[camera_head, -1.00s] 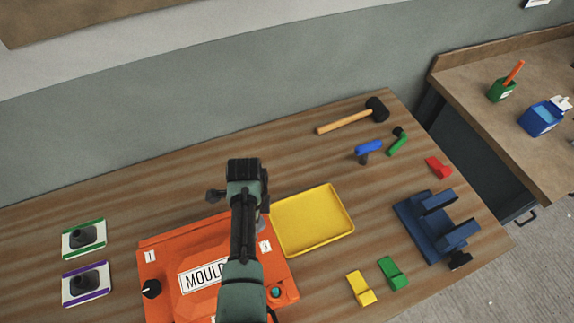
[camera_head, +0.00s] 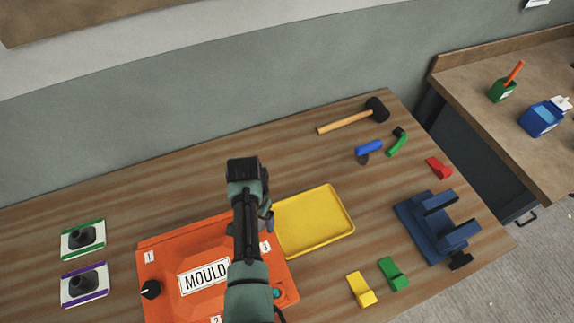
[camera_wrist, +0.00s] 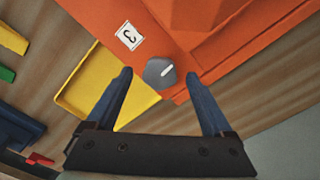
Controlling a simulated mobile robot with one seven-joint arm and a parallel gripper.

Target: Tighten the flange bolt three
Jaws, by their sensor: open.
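The orange mould (camera_head: 172,250) lies on the bench with a "MOULD" label and numbered tags. Tag 3 (camera_head: 265,247) is at its right corner and also shows in the wrist view (camera_wrist: 130,36). Flange bolt three (camera_wrist: 160,73), a grey round head with a white mark, sits beside that tag. My gripper (camera_wrist: 159,76) is open, its two blue fingers on either side of the bolt head in the wrist view, with gaps showing. Whether the fingertips are level with the head, I cannot tell. In the head view my arm hides this bolt. A black bolt (camera_head: 150,289) is near tag 1.
A yellow tray (camera_head: 318,220) lies right of the mould, close to my gripper. A blue fixture (camera_head: 420,225), yellow block (camera_head: 361,289), green block (camera_head: 392,273) and mallet (camera_head: 350,120) are farther right. Two dark parts on cards (camera_head: 83,238) stand left. The back-left bench is clear.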

